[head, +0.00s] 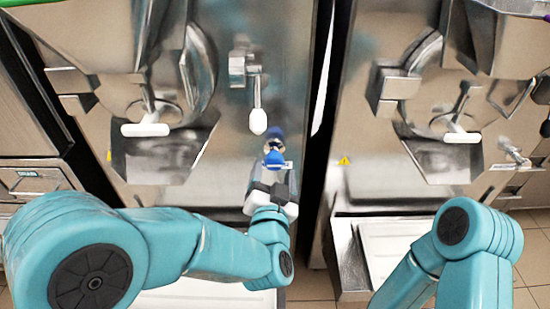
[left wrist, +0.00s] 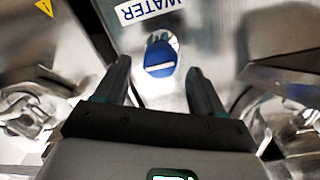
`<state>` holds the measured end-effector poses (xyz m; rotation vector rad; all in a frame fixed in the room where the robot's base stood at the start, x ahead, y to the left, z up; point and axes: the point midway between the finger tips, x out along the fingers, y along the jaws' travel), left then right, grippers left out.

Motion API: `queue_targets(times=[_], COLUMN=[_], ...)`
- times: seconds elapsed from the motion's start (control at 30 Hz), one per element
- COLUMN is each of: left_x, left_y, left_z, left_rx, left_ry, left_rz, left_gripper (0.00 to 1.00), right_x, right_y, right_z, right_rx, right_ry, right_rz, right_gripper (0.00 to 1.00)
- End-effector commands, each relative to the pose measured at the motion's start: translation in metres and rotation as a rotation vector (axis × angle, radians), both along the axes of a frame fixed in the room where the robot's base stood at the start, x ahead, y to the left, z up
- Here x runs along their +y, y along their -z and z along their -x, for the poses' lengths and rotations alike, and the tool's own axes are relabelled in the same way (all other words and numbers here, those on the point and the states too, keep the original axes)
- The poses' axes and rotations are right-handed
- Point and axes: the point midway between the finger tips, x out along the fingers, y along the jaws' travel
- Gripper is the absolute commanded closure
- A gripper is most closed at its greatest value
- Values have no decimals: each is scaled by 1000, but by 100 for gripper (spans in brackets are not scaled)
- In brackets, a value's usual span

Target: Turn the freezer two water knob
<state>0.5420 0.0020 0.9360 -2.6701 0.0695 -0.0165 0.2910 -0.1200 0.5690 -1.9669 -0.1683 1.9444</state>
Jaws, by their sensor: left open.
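A round blue water knob (head: 273,159) sits on the right side of the left freezer's steel front. My left gripper (head: 272,178) is just below it in the head view, its dark fingers partly hidden by my own wrist. A WATER label (left wrist: 150,8) is beside the knob. My right gripper is out of the head view.
A white-tipped lever (head: 258,120) hangs above the knob. A white-handled spout (head: 146,129) is to its left. A second freezer (head: 390,150) stands on the right, across a narrow dark gap. A white tray (head: 390,243) stands low before it.

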Motion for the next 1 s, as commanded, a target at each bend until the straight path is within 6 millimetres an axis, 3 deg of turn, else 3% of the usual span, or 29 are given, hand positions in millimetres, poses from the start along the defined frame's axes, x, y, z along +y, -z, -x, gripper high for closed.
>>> queue_targets(times=[0.1,0.23,0.57,0.6,0.77,1.0], left_x=[-1,-2,-3,-3,-3,-3], left_y=[0,0,0,0,0,1], left_z=[-22,-36,-43,-43,-43,-42], left_rx=[0,0,1,1,0,-1], left_ry=[-3,-1,0,0,0,0], left_rz=[1,1,0,0,0,12], left_gripper=[31,31,31,34,86,86], right_x=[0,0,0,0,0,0], right_y=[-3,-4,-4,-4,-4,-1], right_z=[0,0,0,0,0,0], right_rx=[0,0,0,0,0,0], right_ry=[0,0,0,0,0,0], right_rz=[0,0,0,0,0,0], right_gripper=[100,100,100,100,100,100])
